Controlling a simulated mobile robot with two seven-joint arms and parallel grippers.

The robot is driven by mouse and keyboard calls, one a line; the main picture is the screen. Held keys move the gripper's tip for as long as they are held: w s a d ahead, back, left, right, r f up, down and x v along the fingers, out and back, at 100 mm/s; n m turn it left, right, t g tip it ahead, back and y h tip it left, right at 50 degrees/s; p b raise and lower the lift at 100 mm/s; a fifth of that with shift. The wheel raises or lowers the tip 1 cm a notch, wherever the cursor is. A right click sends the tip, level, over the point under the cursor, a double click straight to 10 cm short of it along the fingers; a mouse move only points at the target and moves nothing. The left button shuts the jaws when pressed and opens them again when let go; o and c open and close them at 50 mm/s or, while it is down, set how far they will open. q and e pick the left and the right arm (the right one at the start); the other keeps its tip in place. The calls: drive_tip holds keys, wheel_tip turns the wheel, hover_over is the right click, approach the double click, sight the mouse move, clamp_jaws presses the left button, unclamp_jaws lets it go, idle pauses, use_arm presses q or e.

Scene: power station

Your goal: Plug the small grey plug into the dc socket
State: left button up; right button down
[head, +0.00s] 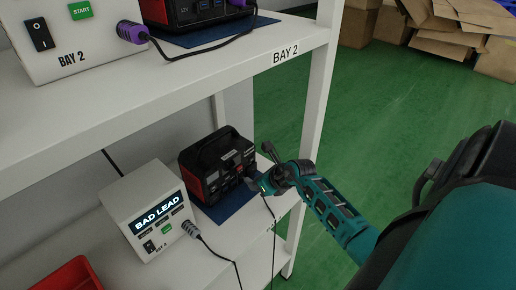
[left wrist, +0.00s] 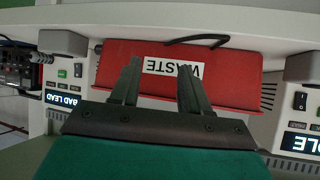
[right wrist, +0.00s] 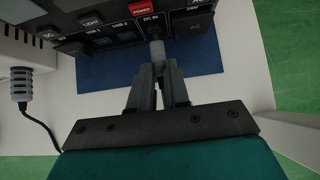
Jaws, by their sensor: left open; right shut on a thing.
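In the right wrist view the small grey plug (right wrist: 157,50) is between the fingertips of my right gripper (right wrist: 158,72), which is shut on it. The plug points at the dc socket (right wrist: 154,33) under the "DC IN" label and meets the panel there; I cannot tell how deep it sits. The socket is mostly hidden behind the plug. In the head view the black and red power station (head: 205,160) stands on the lower shelf, with my right gripper (head: 262,184) at its front. My left gripper (left wrist: 158,82) is open and empty before a red waste bin.
A white unit (head: 130,212) showing "BAD LEAD" stands left of the station, its grey-plugged lead (right wrist: 22,88) close by. The red waste bin (left wrist: 228,88) lies between two white units. A blue mat (right wrist: 100,72) is under the station. A shelf post (head: 318,110) rises near my right arm.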

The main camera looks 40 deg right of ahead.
drive_tip(key=shift+w, duration=0.15)
idle(0.5)
drive_tip(key=shift+w, duration=0.35)
drive_tip(key=shift+w+a, duration=0.1)
drive_tip(key=shift+w, duration=0.2)
idle(0.5)
drive_tip(key=c, duration=1)
unclamp_jaws()
drive_tip(key=v, duration=1.3)
